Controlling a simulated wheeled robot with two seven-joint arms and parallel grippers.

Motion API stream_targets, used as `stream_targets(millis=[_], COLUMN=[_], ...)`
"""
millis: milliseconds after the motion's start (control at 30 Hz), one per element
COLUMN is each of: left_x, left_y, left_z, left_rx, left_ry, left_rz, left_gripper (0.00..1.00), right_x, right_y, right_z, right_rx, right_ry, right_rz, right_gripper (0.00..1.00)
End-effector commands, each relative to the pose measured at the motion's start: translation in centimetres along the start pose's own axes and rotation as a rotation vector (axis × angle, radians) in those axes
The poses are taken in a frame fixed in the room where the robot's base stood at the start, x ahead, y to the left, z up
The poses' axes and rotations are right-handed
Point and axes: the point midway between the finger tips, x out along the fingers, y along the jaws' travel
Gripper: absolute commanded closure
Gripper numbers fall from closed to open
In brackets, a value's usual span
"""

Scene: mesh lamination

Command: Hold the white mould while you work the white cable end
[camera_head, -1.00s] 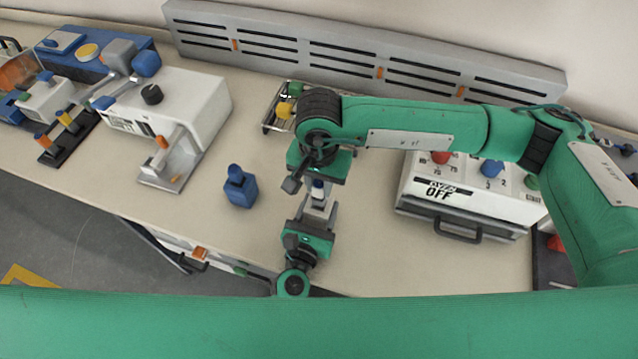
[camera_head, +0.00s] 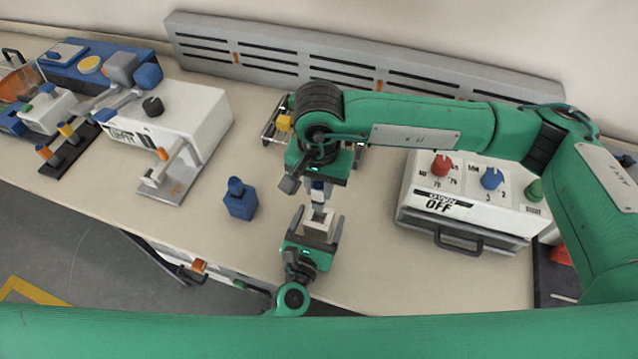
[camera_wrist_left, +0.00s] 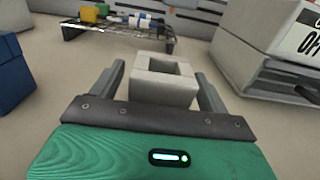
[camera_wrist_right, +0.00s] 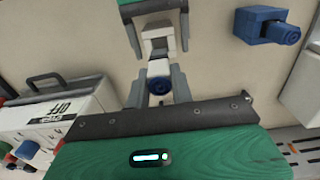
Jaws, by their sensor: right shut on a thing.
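The white mould (camera_head: 319,222), a small block with a square opening, stands between the fingers of my left gripper (camera_head: 318,229). In the left wrist view the mould (camera_wrist_left: 163,82) shows narrow gaps to the spread fingers (camera_wrist_left: 160,88). My left gripper is open around it. My right gripper (camera_head: 318,190) points down just behind the mould, shut on a small blue-ended piece. This blue-ended piece (camera_wrist_right: 160,88) sits between the fingers in the right wrist view, close to the mould (camera_wrist_right: 158,42). I cannot make out a white cable end for certain.
A blue block with a knob (camera_head: 240,200) stands left of the grippers. A white control box (camera_head: 470,205) with coloured knobs is at the right. A wire rack (camera_wrist_left: 110,30) with coloured items lies behind. A white machine (camera_head: 185,110) stands at the left.

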Motion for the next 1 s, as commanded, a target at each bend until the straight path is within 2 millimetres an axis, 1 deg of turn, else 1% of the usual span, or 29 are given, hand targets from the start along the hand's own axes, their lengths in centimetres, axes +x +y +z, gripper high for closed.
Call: stream_targets(millis=[167,267,367,600,700,833,1000], left_x=[-0.1,-0.9,-2.6,-7.8,-9.5,-11.1,-12.0], left_y=[0.0,0.0,0.0,0.0,0.0,0.0,0.0], left_z=[0.0,-0.1,-0.1,-0.1,-0.1,-0.1,0.0], left_rx=[0.0,0.001,0.002,0.003,0.001,0.001,0.001], left_ry=[0.0,0.001,0.003,0.003,0.002,0.001,0.0], left_rz=[0.0,-0.001,-0.002,-0.002,-0.003,-0.002,0.0], left_gripper=[0.22,0.22,0.22,0.22,0.22,0.22,0.22], right_x=[0.0,0.0,0.0,0.0,0.0,0.0,0.0], right_y=[0.0,0.0,0.0,0.0,0.0,0.0,0.0], right_z=[0.0,0.0,0.0,0.0,0.0,0.0,0.0], right_rx=[0.0,0.0,0.0,0.0,0.0,0.0,0.0], right_ry=[0.0,0.0,0.0,0.0,0.0,0.0,0.0], right_rz=[0.0,0.0,0.0,0.0,0.0,0.0,0.0], right_gripper=[1.0,1.0,1.0,1.0,1.0,1.0,1.0])
